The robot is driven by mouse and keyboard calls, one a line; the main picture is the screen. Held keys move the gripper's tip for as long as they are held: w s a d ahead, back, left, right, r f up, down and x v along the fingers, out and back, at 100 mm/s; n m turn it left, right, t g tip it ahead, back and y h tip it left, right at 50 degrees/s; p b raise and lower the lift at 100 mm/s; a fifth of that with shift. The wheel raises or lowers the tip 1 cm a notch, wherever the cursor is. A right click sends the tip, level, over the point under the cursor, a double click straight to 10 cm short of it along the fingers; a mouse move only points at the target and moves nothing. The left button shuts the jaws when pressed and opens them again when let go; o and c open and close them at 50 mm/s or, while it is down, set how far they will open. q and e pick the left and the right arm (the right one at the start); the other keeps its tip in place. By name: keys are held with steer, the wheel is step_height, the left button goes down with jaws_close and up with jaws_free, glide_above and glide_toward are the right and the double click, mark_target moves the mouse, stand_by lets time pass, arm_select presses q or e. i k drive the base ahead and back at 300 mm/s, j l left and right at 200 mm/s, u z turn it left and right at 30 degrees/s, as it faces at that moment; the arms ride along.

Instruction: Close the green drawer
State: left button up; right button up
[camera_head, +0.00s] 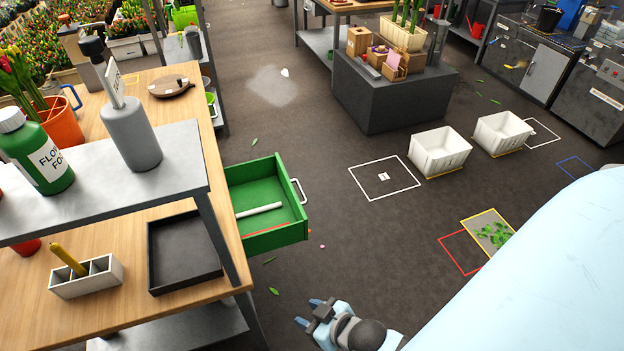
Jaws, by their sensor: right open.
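The green drawer (262,190) sticks out to the right from under the wooden bench (187,80), pulled open. It has a white handle (298,190) on its front, and a white rod-like item (259,210) lies inside. My right gripper (308,312) is at the bottom middle, below and a little right of the drawer, apart from it. Its blue-tipped fingers are open with nothing seen between them. My left gripper is not in view.
A metal shelf (165,185) stands over the bench, with a grey bottle and a green bottle (36,152) on it. The floor (340,245) right of the drawer is mostly clear. White bins (440,150) and a grey plinth (385,100) stand farther off.

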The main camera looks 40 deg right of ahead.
mark_target(256, 183)
steer(key=l, duration=0.55)
steer(key=k+l, duration=0.15)
steer(key=l, duration=0.4)
steer(key=i+l, duration=0.1)
steer(key=l, duration=0.45)
steer(key=i+l, duration=0.1)
steer(key=l, duration=0.45)
steer(key=k+l, duration=0.1)
steer(key=k, duration=0.55)
steer(key=i+l+u, duration=0.15)
steer(key=u, duration=0.2)
steer(key=i+l+u, duration=0.2)
steer(key=u, duration=0.15)
steer(key=i+l+u, duration=0.2)
steer(key=u, duration=0.2)
